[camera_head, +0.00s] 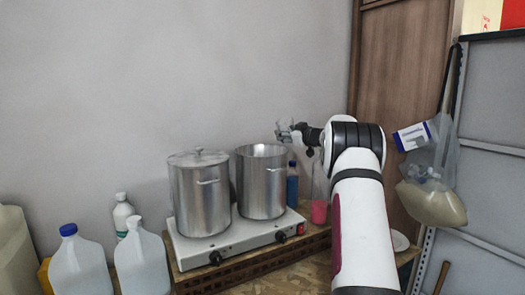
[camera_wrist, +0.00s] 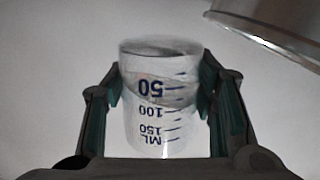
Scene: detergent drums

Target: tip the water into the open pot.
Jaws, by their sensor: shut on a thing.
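The open pot (camera_head: 262,185) is a tall steel pot without a lid, on the right half of a white double hot plate. My gripper (camera_head: 291,133) is above the right side of its rim. In the wrist view my gripper (camera_wrist: 162,100) is shut on a clear measuring beaker (camera_wrist: 155,125) with dark blue marks, which appear upside down there. A liquid surface cannot be made out for certain. A shiny metal rim (camera_wrist: 265,38), apparently the open pot's, shows at the upper right, apart from the beaker. In the head view the beaker is small and faint.
A lidded steel pot (camera_head: 201,196) stands left of the open pot on the hot plate (camera_head: 225,241). A blue bottle (camera_head: 292,188) and a pink-bottomed container (camera_head: 319,210) stand at right. White jugs (camera_head: 141,265) are at front left. A bag (camera_head: 434,190) hangs right.

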